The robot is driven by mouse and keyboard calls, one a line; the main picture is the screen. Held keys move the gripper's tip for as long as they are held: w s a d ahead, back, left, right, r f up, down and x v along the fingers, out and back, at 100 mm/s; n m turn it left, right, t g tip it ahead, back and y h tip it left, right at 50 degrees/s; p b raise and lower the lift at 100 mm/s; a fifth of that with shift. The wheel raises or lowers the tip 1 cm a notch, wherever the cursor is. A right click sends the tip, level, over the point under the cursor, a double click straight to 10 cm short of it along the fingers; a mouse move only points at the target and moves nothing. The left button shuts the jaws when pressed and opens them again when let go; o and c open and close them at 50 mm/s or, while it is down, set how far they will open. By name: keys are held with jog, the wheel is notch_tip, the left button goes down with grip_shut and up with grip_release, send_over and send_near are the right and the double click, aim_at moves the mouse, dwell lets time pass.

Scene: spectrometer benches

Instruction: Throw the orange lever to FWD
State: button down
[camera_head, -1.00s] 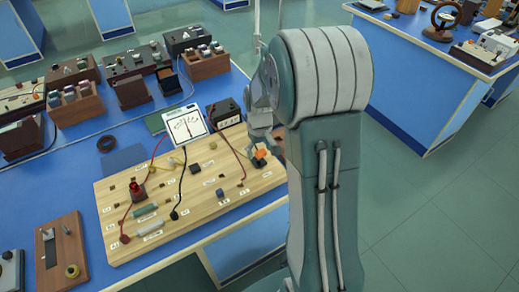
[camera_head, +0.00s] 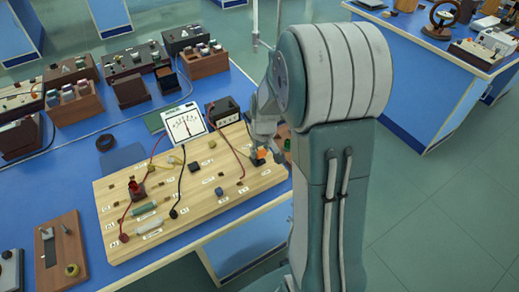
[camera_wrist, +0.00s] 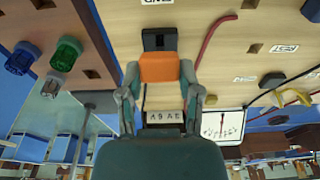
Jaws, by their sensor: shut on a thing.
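The orange lever (camera_head: 261,153) stands at the right end of the pale wooden circuit board (camera_head: 215,207). In the wrist view the orange block (camera_wrist: 158,67) sits against a dark mount (camera_wrist: 159,39). My gripper (camera_wrist: 160,75) has one finger on each side of the orange block and is shut on it. In the head view my gripper (camera_head: 262,146) reaches down to the lever from above. A label, partly cut off, that seems to read FWD (camera_wrist: 157,2) lies past the mount at the top of the wrist view. A REST label (camera_wrist: 284,48) lies to the right.
A white meter (camera_head: 184,124) and a black labelled box (camera_head: 223,112) stand behind the board. A red wire (camera_wrist: 213,36) runs close to the lever. Green (camera_wrist: 66,54) and blue (camera_wrist: 22,58) terminals stand beside the board. The floor to the right is clear.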

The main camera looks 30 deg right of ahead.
aim_at(263, 155)
jog(key=shift+c, duration=1.4)
grip_release()
jog(key=shift+f, duration=0.1)
notch_tip(263, 155, up, 12)
jog(key=s, duration=0.1)
jog(key=shift+s, duration=0.4)
jog(key=s+a+r+t, duration=0.2)
jog(key=s+a+r, duration=0.2)
jog(key=s+a, duration=0.2)
jog(key=s+a+r+t, duration=0.1)
jog(key=s+a+r, duration=0.3)
jog(key=s, duration=0.7)
jog(key=a, duration=0.2)
jog(key=shift+a+r+t, duration=0.2)
jog(key=shift+a+t, duration=0.1)
jog(key=shift+t, duration=0.1)
